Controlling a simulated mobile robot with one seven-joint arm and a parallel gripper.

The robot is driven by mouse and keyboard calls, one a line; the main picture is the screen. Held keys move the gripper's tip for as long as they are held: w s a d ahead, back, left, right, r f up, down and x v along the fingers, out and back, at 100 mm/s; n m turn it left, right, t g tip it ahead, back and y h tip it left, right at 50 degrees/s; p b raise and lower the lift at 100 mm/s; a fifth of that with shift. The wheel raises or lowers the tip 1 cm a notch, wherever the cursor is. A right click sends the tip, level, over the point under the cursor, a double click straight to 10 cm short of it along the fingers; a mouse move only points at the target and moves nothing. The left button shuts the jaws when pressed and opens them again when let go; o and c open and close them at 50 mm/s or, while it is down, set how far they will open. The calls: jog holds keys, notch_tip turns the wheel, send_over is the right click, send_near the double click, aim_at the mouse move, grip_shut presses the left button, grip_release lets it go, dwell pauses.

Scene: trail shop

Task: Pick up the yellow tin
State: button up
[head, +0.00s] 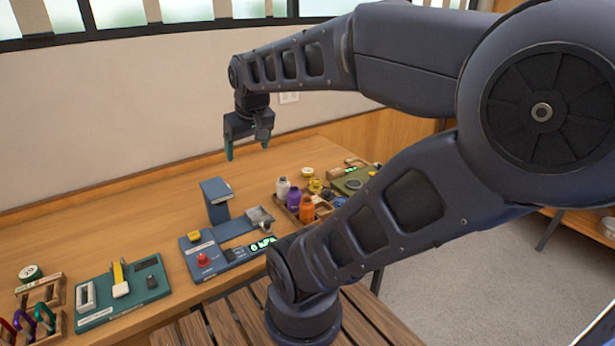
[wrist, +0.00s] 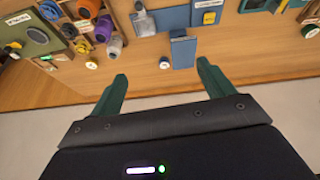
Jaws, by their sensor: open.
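My gripper (head: 247,150) is open and empty, raised above the back of the wooden bench in the head view. In the wrist view its two green fingers (wrist: 160,82) are spread apart. The left one seems to be the yellow-and-white tin (head: 307,172) behind the bottles in the head view. I cannot tell which is the task's yellow tin.
A blue post (head: 216,201) stands on the bench beside a blue panel with a red knob (head: 203,260). A wooden crate of bottles, including a purple one (head: 293,198), stands to its right. A green board (head: 122,295) lies at left. The bench along the wall is clear.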

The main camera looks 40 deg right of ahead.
jog(key=w+d+f+n+g+h, duration=0.15)
jog(key=w+d+n, duration=0.25)
jog(key=w+d, duration=0.55)
jog(key=n+g+h, duration=0.3)
jog(key=n, duration=1)
send_near(307, 170)
jog(key=shift+x, duration=5.15)
jog(key=shift+s, duration=0.1)
jog(key=c, duration=1.1)
